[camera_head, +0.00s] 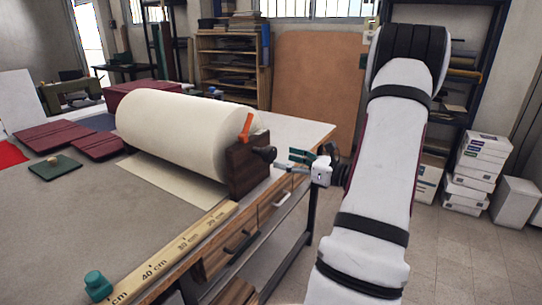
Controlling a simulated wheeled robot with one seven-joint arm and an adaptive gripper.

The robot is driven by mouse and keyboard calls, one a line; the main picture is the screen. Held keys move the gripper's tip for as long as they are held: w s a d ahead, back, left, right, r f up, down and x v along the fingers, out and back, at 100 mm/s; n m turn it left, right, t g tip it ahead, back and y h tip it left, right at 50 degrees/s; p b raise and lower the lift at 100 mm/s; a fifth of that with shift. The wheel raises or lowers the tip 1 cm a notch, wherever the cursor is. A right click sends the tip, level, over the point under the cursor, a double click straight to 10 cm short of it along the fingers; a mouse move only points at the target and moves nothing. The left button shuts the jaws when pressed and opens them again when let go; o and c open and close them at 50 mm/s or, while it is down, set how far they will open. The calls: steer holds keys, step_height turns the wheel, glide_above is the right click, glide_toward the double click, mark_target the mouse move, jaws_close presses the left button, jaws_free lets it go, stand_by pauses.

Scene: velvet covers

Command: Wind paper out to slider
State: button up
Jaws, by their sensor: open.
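A large cream paper roll (185,130) lies across a stand on the table. A dark wood end block (247,165) holds its near right end, with an orange lever (246,127) on top and a dark round knob (264,154) on its side. A flat sheet of paper (170,182) shows on the table under and in front of the roll. A wooden ruler (175,252) marked in cm runs along the table's near edge, with a teal slider (98,285) toward its lower left end. My gripper (297,158) is open and empty, just right of the knob and apart from it.
The grey table top (75,225) is clear between the ruler and the maroon covers (90,144). Drawers (242,240) with handles are under the table edge. White boxes (480,165) stand on the floor at right.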

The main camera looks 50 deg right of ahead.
mark_target(273, 155)
steer(key=w, duration=0.6)
steer(key=shift+w+a, duration=0.2)
steer(key=shift+a, duration=0.1)
jaws_close()
